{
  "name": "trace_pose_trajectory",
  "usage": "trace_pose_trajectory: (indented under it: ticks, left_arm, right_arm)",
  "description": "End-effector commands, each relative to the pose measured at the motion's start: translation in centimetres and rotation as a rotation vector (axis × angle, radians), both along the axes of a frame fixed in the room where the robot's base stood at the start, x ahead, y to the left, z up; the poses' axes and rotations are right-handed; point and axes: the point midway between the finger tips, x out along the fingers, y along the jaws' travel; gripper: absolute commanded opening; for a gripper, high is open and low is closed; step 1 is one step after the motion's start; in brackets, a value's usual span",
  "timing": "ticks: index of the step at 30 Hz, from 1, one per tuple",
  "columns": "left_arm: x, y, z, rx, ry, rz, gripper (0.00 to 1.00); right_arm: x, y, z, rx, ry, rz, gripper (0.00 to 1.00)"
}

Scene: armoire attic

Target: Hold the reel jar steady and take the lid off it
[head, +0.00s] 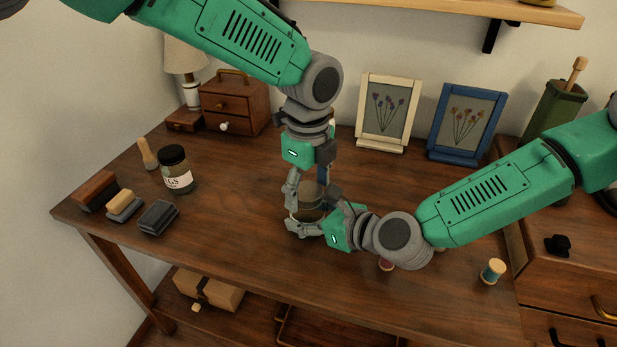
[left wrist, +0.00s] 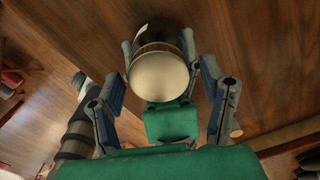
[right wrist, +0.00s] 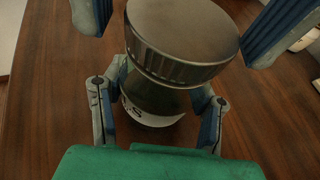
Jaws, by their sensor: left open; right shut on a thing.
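The reel jar stands on the wooden table, mostly hidden by my grippers in the head view. In the right wrist view its glass body (right wrist: 168,98) has a pale label ending in "S". Its wide ridged metal lid (right wrist: 183,35) sits on top and also shows in the left wrist view (left wrist: 158,78). My right gripper (head: 320,222) is shut on the jar's body from the side, below the lid. My left gripper (head: 312,190) points down from above, open, with one finger on each side of the lid. In the right wrist view its fingers look apart from the lid.
A second labelled jar (head: 175,172) with a black lid stands at left near several brushes or blocks (head: 124,206). Picture frames (head: 386,112) and a small drawer box (head: 235,103) stand behind. A thread spool (head: 492,271) is at front right.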

Motion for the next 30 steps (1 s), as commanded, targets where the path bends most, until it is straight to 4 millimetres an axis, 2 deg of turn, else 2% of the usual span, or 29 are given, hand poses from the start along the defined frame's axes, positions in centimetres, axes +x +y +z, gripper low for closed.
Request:
trace_pose_trajectory:
  ticks: [6,10,11,17,25,30]
  left_arm:
    - [0.00,0.00,-0.03,0.000,0.000,0.000,0.65]
    - [0.01,-0.01,-0.02,0.000,0.000,0.000,0.20]
    - [0.01,-0.01,-0.02,-0.001,-0.001,0.000,0.13]
    - [0.02,-0.04,0.01,0.001,-0.002,0.064,0.13]
    - [0.02,-0.15,0.08,0.002,-0.007,0.635,0.13]
    - [0.06,-0.17,0.08,-0.002,-0.006,0.856,0.13]
  right_arm:
    - [0.01,-0.04,-0.02,-0.001,0.000,-0.001,0.00]
    - [0.01,-0.02,-0.03,-0.001,0.001,0.000,0.00]
    - [0.01,-0.02,-0.03,-0.001,0.001,0.000,0.00]
    - [-0.02,0.00,-0.03,0.000,0.001,0.001,0.00]
    - [-0.06,0.04,-0.03,0.000,0.001,0.002,0.00]
    - [-0.07,0.07,-0.03,0.000,0.001,0.002,0.00]
